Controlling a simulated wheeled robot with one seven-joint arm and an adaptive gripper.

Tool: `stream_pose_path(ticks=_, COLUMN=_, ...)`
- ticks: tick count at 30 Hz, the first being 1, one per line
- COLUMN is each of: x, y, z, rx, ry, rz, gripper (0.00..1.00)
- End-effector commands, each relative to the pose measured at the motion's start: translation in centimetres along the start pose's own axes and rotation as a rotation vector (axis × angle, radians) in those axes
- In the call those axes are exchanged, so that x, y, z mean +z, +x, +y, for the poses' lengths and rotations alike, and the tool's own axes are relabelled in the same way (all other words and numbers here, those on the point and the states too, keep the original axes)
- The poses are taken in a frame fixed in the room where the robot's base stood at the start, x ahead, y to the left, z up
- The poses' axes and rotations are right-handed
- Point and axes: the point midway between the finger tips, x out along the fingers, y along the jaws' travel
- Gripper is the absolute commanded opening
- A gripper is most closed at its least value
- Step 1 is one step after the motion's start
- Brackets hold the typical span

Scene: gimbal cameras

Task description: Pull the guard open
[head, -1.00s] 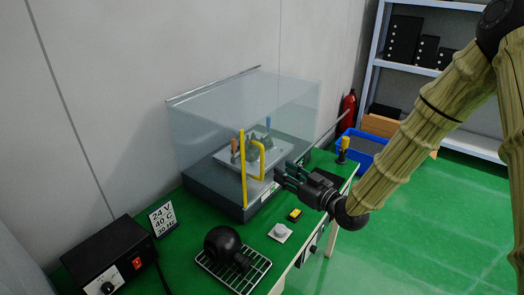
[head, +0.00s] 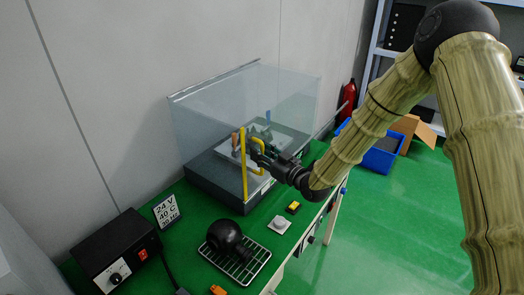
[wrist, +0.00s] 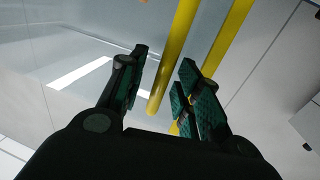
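The guard (head: 215,115) is a clear box-shaped cover over a dark base on the green bench, and it looks closed. A yellow handle (head: 244,178) with a vertical bar and a loop stands on its front. My gripper (head: 257,150) is at the handle loop in the head view. In the wrist view my gripper (wrist: 160,90) is open, its two green-padded fingers apart. One yellow bar (wrist: 172,60) of the handle runs between the fingers, and a second yellow bar lies behind the right finger. I cannot tell whether either finger touches the bar.
A black power box (head: 112,250), a sign (head: 166,211) and a wire rack (head: 234,262) with a black round object stand at the front left. A white button (head: 280,224) and a yellow button (head: 293,207) sit near the bench edge.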

Motion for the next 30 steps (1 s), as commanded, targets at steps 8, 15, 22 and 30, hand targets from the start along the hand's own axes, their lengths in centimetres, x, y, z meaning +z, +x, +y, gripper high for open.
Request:
stream_pose_path(ticks=8, x=0.0, y=0.1, z=0.0, rx=0.000, ry=0.000, rz=0.000, gripper=0.32)
stream_pose_path(ticks=15, x=0.0, y=0.1, z=0.0, rx=0.000, ry=0.000, rz=0.000, gripper=0.00)
stream_pose_path(ticks=22, x=0.1, y=0.1, z=0.2, rx=0.001, ry=-0.001, rz=0.000, gripper=0.00)
stream_pose_path(ticks=30, x=0.3, y=0.7, z=3.5, rx=0.003, ry=-0.005, rz=0.003, gripper=0.00)
